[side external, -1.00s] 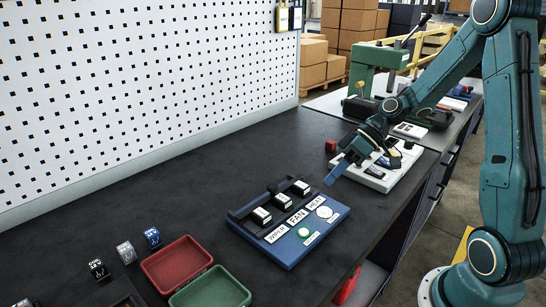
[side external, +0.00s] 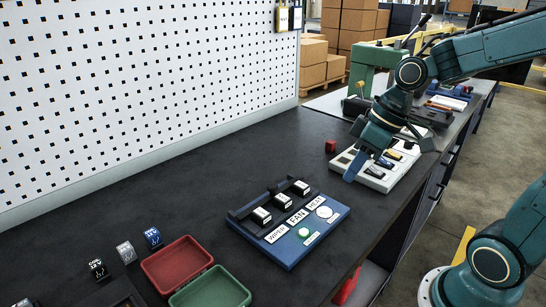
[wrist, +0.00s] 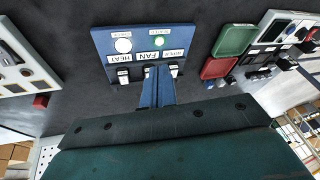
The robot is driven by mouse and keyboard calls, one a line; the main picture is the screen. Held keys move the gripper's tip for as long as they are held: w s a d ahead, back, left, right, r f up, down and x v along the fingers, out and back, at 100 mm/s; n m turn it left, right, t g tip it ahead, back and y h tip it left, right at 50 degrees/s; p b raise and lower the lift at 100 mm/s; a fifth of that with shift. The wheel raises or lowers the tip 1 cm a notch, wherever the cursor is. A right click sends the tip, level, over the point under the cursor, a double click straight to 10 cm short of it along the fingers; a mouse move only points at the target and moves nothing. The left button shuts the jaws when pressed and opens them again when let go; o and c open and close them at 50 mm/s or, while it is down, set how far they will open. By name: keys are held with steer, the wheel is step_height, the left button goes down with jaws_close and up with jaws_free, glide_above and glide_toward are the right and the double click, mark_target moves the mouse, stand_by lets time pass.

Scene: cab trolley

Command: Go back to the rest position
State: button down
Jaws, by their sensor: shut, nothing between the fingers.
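My gripper (side external: 354,166) is shut and empty, with its blue fingers pointing down above the black bench, beside the white switch panel. In the wrist view its closed blue fingers (wrist: 151,90) reach toward the blue panel (wrist: 102,40). That blue panel (side external: 272,253) lies on the bench with labels WIPER, FAN and HEAT, a black-and-white switch behind each label, a green round button and a white round button. A clear gap separates my gripper from the blue panel in the side view.
A white panel (side external: 341,160) with switches lies under and behind my gripper. A small red block (side external: 330,146) is left of it. A red tray (side external: 176,264) and a green tray (side external: 210,289) sit at the front, near several small blocks. A pegboard (side external: 140,80) lines the back.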

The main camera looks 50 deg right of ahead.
steer(key=s+r+m+t+h, duration=0.2)
steer(key=s+r, duration=0.3)
steer(key=s, duration=0.5)
steer(key=shift+m+h, duration=0.5)
steer(key=shift+m, duration=0.1)
steer(key=shift+r, duration=0.1)
